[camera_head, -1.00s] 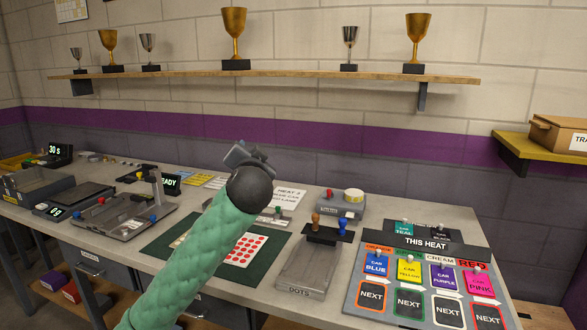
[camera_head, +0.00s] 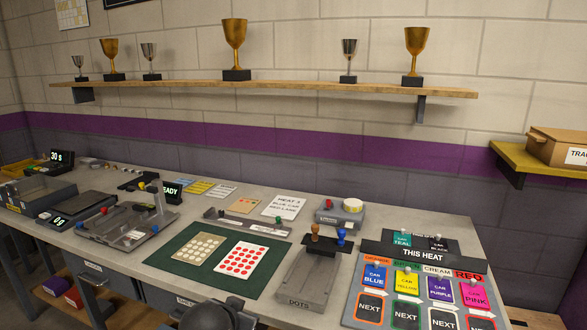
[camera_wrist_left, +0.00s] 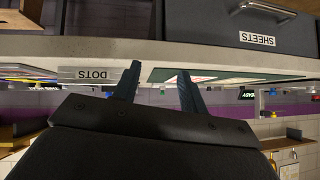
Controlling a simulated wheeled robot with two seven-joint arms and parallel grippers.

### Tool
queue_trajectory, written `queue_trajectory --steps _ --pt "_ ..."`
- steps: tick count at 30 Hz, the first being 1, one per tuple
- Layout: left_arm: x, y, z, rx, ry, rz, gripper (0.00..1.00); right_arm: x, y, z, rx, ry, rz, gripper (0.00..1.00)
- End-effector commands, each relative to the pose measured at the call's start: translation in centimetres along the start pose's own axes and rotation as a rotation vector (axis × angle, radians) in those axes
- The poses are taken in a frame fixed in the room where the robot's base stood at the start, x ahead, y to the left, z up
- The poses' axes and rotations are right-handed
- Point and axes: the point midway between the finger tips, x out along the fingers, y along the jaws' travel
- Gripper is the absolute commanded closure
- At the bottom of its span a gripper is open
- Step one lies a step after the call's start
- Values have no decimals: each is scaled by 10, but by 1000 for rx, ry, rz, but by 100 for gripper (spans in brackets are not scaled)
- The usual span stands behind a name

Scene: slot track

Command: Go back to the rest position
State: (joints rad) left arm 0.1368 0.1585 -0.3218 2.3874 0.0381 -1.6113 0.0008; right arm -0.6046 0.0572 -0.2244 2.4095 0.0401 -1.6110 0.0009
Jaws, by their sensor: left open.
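My left gripper (camera_wrist_left: 158,72) shows in the left wrist view with its two dark fingers apart and nothing between them. It is low at the front edge of the bench, and the view there is upside down. In the head view, a dark part of my left arm shows at the bottom edge, just in front of the bench. My right gripper is in neither view.
The grey bench (camera_head: 215,291) holds a green mat (camera_head: 188,268) with two dotted cards, a DOTS tray (camera_head: 305,285) with stamps, and a THIS HEAT board (camera_head: 424,254) at the right. A SHEETS drawer (camera_wrist_left: 250,30) is under the bench. Trophies stand on a wall shelf (camera_head: 300,85).

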Motion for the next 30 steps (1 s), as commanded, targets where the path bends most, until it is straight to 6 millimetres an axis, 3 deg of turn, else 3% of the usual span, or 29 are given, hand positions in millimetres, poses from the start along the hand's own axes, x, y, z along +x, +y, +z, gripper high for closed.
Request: queue_trajectory --steps 17,24,30 --pt "-23 45 186 -171 -308 91 57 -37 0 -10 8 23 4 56" --pt "-47 78 266 -218 -457 136 57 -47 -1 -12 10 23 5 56" --pt "-73 106 321 -243 -567 171 57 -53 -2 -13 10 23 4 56"
